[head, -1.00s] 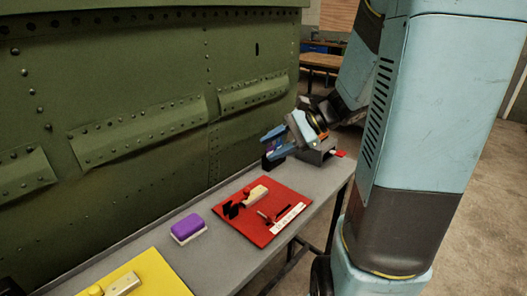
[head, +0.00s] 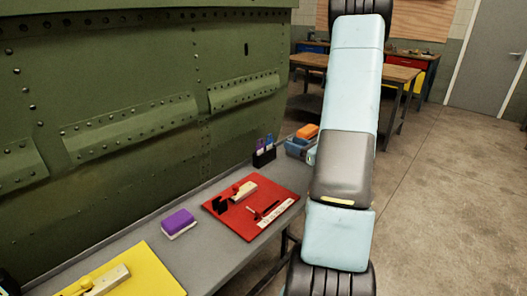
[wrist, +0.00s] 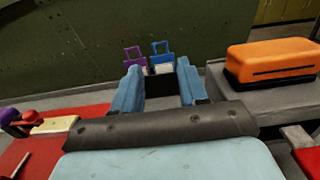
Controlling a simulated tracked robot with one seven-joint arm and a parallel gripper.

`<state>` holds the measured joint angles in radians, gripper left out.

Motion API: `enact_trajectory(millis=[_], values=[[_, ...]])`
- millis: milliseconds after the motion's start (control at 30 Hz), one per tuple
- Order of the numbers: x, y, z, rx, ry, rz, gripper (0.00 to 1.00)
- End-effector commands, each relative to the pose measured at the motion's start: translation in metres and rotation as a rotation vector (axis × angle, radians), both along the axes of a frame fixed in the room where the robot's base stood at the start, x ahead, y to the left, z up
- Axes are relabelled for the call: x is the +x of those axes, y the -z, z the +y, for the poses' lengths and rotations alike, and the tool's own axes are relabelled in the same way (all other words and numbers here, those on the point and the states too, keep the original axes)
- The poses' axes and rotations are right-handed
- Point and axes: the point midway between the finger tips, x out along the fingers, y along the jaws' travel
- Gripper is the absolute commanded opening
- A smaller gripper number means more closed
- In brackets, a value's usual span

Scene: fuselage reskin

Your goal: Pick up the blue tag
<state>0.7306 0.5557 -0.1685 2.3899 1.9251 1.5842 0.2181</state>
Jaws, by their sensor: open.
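The blue tag (head: 270,142) stands upright beside a purple tag (head: 260,146) in a small black holder (head: 264,159) at the back of the bench. In the wrist view the blue tag (wrist: 160,48) shows its open loop top, with the purple tag (wrist: 133,56) to its left. My gripper (wrist: 159,70) is open and empty, its two light blue fingers pointing toward the holder. The tags show beyond the fingertips, the blue one about centred between them. A white patch shows below the blue tag. My gripper does not show clearly in the head view.
A red mat (head: 240,226) with small tools lies in front. A purple-topped block (head: 179,222) and a yellow mat (head: 155,272) lie nearer. A green riveted panel (head: 130,110) rises behind the bench.

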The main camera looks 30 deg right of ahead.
Motion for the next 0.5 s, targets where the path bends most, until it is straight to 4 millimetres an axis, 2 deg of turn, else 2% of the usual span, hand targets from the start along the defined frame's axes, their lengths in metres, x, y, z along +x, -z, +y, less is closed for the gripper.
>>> enact_trajectory(millis=[167,500], values=[[0.017,0.002,0.005,0.003,0.004,0.000,0.43],[0.068,0.001,0.023,0.001,0.005,-0.001,0.43]])
